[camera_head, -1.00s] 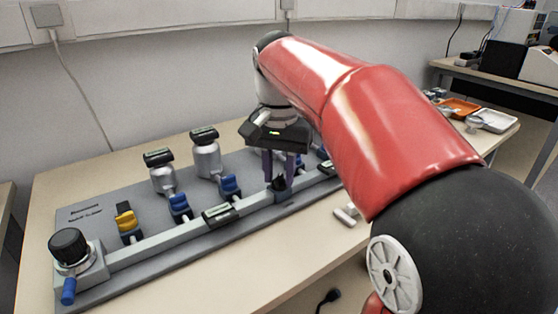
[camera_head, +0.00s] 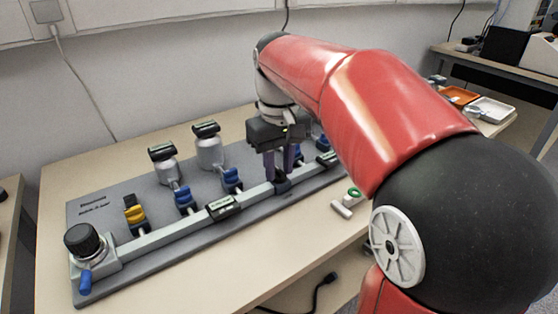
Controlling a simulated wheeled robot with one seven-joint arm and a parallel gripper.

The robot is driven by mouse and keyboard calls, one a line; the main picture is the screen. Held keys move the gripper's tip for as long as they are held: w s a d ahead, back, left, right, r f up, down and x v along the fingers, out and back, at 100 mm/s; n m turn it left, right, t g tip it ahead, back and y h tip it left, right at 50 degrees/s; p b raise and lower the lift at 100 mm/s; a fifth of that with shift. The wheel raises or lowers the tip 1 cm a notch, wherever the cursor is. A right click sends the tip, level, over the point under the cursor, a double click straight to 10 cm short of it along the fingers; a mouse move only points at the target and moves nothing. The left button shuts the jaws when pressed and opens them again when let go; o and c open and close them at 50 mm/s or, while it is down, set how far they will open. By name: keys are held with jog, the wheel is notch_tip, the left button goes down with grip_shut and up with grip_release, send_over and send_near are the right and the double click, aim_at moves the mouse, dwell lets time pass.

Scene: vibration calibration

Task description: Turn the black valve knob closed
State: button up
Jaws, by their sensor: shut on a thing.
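The small black valve knob (camera_head: 281,186) sits on the grey rail of the panel (camera_head: 130,276), right of the middle. My gripper (camera_head: 281,176) points down over it, with its purple-grey fingers shut around the knob. The fingers and hand hide part of the knob, so its exact angle is hard to see. A larger round black knob (camera_head: 82,240) stands at the left end of the rail, apart from my gripper.
A yellow valve (camera_head: 135,214) and blue valves (camera_head: 184,200) line the panel. Two silver canisters with black gauges (camera_head: 209,148) stand behind. A digital display (camera_head: 222,207) sits on the rail. A small white-and-green fitting (camera_head: 346,204) lies on the table at the front right.

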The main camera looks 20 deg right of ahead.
aim_at(279, 170)
jog(key=shift+n, duration=0.5)
jog(key=o, duration=1)
jog(key=shift+c, duration=0.2)
notch_tip(279, 170, up, 8)
jog(key=shift+f, duration=0.1)
